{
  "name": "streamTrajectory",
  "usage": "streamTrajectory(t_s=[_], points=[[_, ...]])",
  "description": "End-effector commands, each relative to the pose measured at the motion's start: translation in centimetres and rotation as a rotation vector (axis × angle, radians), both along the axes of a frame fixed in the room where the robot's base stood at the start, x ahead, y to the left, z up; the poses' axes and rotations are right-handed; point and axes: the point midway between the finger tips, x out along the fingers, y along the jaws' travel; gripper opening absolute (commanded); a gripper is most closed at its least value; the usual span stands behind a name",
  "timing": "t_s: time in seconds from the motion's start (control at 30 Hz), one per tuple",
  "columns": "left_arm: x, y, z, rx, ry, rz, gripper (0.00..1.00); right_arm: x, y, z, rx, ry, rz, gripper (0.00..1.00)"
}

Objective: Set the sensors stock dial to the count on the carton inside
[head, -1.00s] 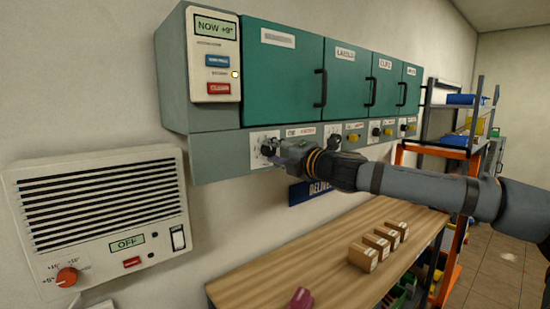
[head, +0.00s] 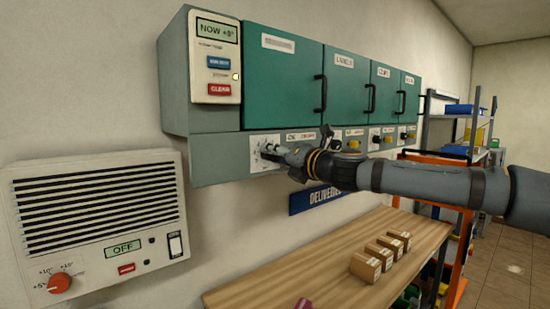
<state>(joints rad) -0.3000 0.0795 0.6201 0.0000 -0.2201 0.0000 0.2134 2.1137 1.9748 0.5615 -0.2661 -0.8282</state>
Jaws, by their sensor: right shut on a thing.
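A grey wall cabinet (head: 200,165) has a row of green doors, all shut, so no carton inside them shows. The first door (head: 282,80) has a label too blurred to read. Below it, on the lower strip, is a dial with a white plate (head: 257,161). My right gripper (head: 272,151) is at this dial, shut on its knob. The gripper hides most of the knob and part of the plate, so the setting cannot be read. My left gripper is not in view.
A panel (head: 216,60) reads "NOW +9°" above blue and red buttons. More dials (head: 376,138) line the strip to the right. A vented wall unit (head: 100,225) hangs at left. Several small cartons (head: 366,268) stand on a wooden bench (head: 290,285) below.

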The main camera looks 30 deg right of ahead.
Motion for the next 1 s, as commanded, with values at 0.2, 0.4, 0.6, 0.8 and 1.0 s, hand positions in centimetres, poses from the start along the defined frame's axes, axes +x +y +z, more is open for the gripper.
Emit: streamTrajectory(t_s=[0.2, 0.4, 0.6, 0.8, 1.0], points=[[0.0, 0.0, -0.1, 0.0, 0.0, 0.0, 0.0, 0.0, 0.2, -0.3, -0.001, 0.006, 0.005, 0.03], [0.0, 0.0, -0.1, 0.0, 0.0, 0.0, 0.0, 0.0, 0.2, -0.3, 0.0, 0.006, 0.005, 0.39], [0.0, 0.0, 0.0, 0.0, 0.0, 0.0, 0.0, 0.0, 0.1, -0.2, -0.001, 0.004, 0.003, 0.58], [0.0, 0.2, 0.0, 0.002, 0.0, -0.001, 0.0, 0.0, 0.1, -0.1, 0.0, 0.002, 0.002, 0.58], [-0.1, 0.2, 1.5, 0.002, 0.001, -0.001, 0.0, 0.0, 0.1, 0.4, 0.159, 0.014, 0.003, 0.58]])
